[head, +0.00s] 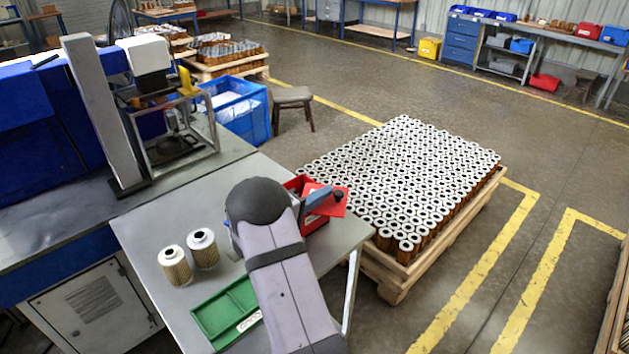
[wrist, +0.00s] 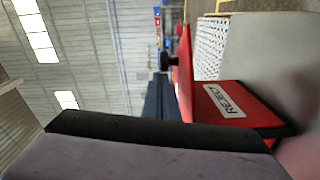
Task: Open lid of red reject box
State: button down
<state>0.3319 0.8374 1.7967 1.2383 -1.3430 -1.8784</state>
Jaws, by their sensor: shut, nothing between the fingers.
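The red reject box (head: 313,226) stands at the far right edge of the grey table, partly hidden behind my arm in the head view. Its labelled face (wrist: 230,103) shows sideways in the wrist view. The red lid (head: 334,208) carries a black knob (head: 338,195), also visible in the wrist view (wrist: 168,60). The lid appears to stick out past the box's right side, and a bit of red rim shows at the left. My gripper (head: 318,195) is shut and empty, over the lid beside the knob; its dark fingers show in the wrist view (wrist: 162,100). Contact is unclear.
Two filter cartridges (head: 202,249) stand on the table (head: 145,226) at left. A green tray (head: 222,309) lies near the front, beside my arm. A pallet of many filters (head: 410,170) stands right of the table. A machine (head: 175,140) is behind left.

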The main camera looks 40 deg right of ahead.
jog(key=shift+s+a+r+p, duration=0.2)
jog(key=shift+s+a+p, duration=0.05)
jog(key=shift+s+p, duration=0.3)
jog(key=shift+s+a+m+g+p, duration=0.15)
jog(key=shift+s+m+g+p, duration=0.1)
jog(key=shift+m+g, duration=0.25)
jog(key=shift+s+a+m+g+p, duration=0.1)
jog(key=shift+a+m+g+p, duration=0.15)
jog(key=shift+g, duration=0.45)
jog(key=shift+s+a+f+p, duration=0.15)
jog(key=shift+s+a+p, duration=0.4)
jog(key=shift+p, duration=0.15)
jog(key=shift+s, duration=0.1)
notch_tip(320, 180, up, 10)
jog(key=b, duration=0.2)
jog(key=n+t+b, duration=0.2)
jog(key=t+b, duration=0.1)
jog(key=b, duration=0.4)
send_near(328, 211)
jog(key=r, duration=0.2)
jog(key=shift+h, duration=0.4)
jog(key=shift+w+d+r+p, duration=0.15)
jog(key=shift+d+p, duration=0.25)
jog(key=shift+d, duration=1.25)
jog(key=shift+w+d+r+p, duration=0.1)
jog(key=shift+w+d+p, duration=0.2)
jog(key=shift+d, duration=1.4)
jog(key=shift+w+d+p, duration=0.15)
jog(key=shift+d+p, duration=0.3)
jog(key=shift+d, duration=1.2)
